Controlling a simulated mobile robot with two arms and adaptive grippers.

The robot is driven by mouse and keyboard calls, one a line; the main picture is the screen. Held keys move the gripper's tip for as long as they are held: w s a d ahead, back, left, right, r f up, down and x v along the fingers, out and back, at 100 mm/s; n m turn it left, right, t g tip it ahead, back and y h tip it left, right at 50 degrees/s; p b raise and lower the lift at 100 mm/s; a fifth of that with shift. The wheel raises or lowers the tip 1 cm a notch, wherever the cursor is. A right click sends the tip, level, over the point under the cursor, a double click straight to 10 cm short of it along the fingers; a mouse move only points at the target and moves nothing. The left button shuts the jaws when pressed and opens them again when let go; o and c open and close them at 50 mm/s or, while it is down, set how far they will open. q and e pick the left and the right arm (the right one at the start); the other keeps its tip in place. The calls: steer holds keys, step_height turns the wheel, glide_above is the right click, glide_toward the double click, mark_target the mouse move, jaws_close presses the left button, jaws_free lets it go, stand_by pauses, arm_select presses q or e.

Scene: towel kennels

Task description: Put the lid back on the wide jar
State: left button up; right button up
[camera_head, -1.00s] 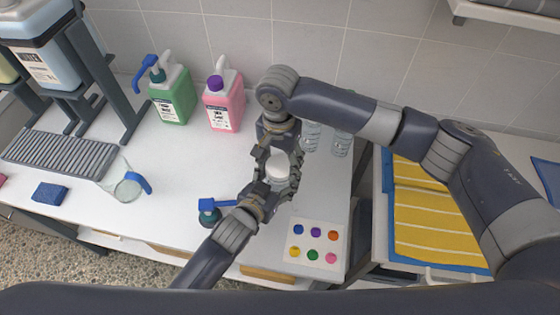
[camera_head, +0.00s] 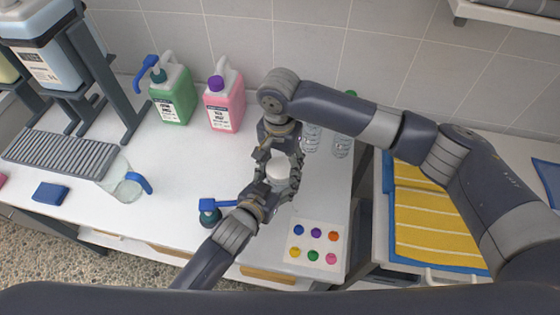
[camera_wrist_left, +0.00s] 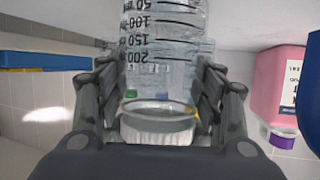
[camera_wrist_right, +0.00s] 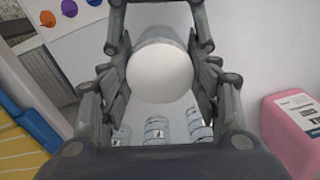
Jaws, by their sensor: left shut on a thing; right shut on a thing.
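The white round lid (camera_head: 279,172) shows from above between the two grippers, and fills the middle of the right wrist view (camera_wrist_right: 160,72). My right gripper (camera_head: 279,158) comes from the back and is shut on the lid. My left gripper (camera_head: 273,191) comes from the front and is shut on the wide jar, mostly hidden under the lid and fingers in the head view. The left wrist view, which is upside down, shows the lid's ribbed white side (camera_wrist_left: 158,128) against clear surfaces with volume marks. I cannot tell whether the lid is fully seated.
A board with coloured dots (camera_head: 316,243) lies to the right. Clear bottles (camera_head: 342,146), a pink jug (camera_head: 224,105) and a green jug (camera_head: 173,97) stand behind.

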arm_select(q)
steer(key=shift+s, duration=0.1)
arm_select(e)
steer(key=shift+o, duration=0.2)
steer(key=shift+d+f, duration=0.2)
steer(key=shift+f, duration=0.5)
arm_select(q)
jaws_close()
arm_select(e)
steer(key=o, duration=0.7)
steer(key=shift+o, duration=0.7)
steer(key=shift+a+r, duration=0.1)
steer(key=shift+a, duration=0.05)
